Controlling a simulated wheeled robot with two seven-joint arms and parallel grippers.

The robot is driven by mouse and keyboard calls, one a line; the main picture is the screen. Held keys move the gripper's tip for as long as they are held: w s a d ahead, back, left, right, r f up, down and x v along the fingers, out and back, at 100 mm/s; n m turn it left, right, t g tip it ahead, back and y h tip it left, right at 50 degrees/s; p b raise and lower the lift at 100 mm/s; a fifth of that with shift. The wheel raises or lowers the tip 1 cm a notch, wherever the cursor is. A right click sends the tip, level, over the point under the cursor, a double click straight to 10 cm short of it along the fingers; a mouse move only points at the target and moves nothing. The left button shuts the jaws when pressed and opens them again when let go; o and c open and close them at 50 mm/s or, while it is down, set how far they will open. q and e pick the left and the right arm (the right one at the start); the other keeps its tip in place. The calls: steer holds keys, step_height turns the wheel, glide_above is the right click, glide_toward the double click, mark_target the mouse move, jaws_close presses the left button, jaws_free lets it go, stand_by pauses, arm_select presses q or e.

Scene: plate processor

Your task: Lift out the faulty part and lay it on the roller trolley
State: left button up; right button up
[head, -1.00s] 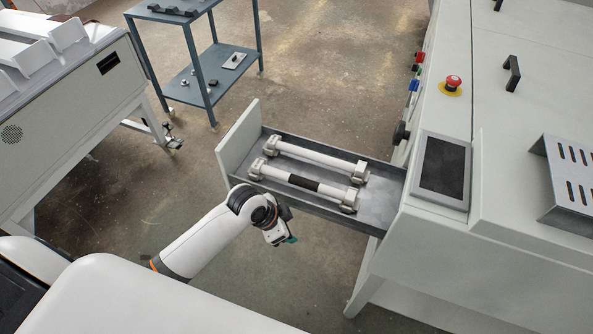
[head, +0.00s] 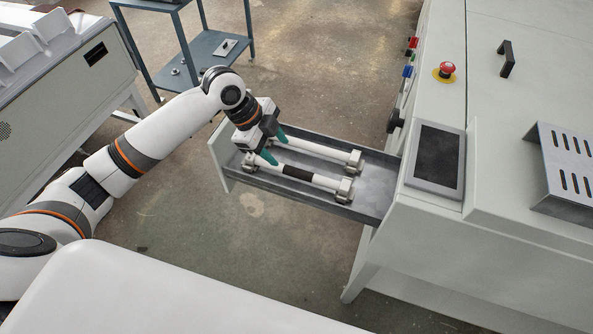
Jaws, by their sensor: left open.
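Two white rollers lie side by side in a pulled-out grey drawer (head: 372,198). The near roller (head: 325,182) has a dark band around its middle. The far roller (head: 325,152) is plain white where it shows. My left gripper (head: 275,147), with teal fingertips, is open and empty over the left end of the drawer. It hides the left ends of both rollers in part. I cannot tell whether the fingertips touch a roller. A blue-grey trolley (head: 203,62) stands at the back left; its top is mostly cut off. My right gripper is out of view.
The drawer comes out of a large pale machine (head: 500,250) on the right, with a dark screen (head: 437,157) and a red stop button (head: 447,69). Another pale machine (head: 75,90) stands at the left. The floor between trolley and drawer is clear.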

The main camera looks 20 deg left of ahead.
arm_select(q)
steer(key=p, duration=0.1)
glide_above(297, 171)
steer(key=s+a, duration=0.1)
steer(key=a, duration=0.1)
step_height(297, 171, down, 5)
steer(key=shift+s+f, duration=0.1)
steer(key=shift+d+f+p, duration=0.1)
steer(key=shift+f+p, duration=0.2)
steer(key=shift+p, duration=0.15)
steer(key=p+x, duration=0.1)
steer(key=x, duration=0.2)
steer(key=shift+d+f, duration=0.1)
steer(key=shift+f, duration=0.15)
steer(key=shift+w+d+f, duration=0.15)
steer(key=shift+w+f, duration=0.15)
steer(key=shift+f, duration=0.2)
jaws_close()
